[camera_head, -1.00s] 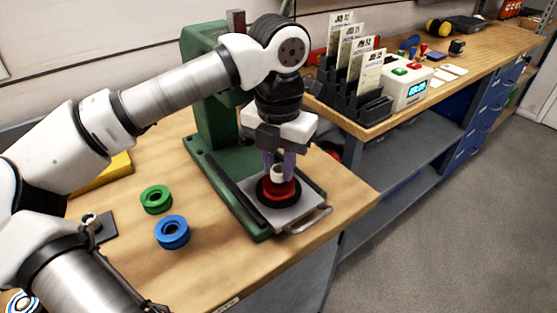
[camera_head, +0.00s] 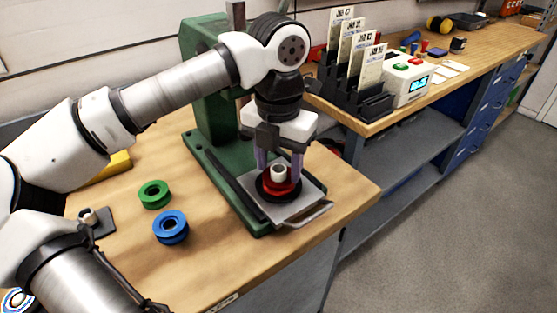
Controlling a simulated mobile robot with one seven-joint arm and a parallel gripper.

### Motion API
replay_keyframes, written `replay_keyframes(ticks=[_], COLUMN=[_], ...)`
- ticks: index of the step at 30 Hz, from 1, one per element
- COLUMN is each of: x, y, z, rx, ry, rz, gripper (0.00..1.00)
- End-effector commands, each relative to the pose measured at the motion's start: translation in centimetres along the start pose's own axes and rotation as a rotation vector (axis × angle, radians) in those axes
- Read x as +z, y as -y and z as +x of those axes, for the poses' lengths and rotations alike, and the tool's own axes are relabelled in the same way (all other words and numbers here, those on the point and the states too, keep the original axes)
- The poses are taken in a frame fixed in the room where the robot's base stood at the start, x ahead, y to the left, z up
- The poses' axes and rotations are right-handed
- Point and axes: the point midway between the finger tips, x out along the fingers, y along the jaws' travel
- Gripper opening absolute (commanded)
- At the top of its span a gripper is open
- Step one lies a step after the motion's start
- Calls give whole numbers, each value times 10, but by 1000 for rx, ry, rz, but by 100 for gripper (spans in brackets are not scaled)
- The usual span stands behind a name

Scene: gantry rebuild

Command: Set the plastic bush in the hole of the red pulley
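The red pulley (camera_head: 277,186) lies flat on a black round base on the metal plate (camera_head: 304,207) of the green press. The white plastic bush (camera_head: 278,171) stands upright at the middle of the red pulley, its upper part sticking out above it. How deep it sits in the hole is hidden. My gripper (camera_head: 279,172) points down over the pulley. Its two fingers are apart, one on each side of the bush, with gaps visible between fingers and bush.
The green press (camera_head: 211,120) stands behind my gripper. A green pulley (camera_head: 154,194) and a blue pulley (camera_head: 170,226) lie on the bench to the left, near a small dark holder (camera_head: 103,222). A card rack (camera_head: 358,100) and a white box (camera_head: 405,84) stand at the right.

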Motion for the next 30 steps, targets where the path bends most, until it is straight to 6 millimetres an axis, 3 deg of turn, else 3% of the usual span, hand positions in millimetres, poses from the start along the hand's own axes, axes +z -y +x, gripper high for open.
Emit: replay_keyframes(ticks=[7, 11, 24, 30], x=[0, 0, 0, 0], y=[0, 0, 0, 0], z=[-1, -11, -104, -131], rx=[0, 2, 2, 1], ry=[0, 1, 2, 1], rz=[0, -1, -2, 0], gripper=[51, 51, 51, 51])
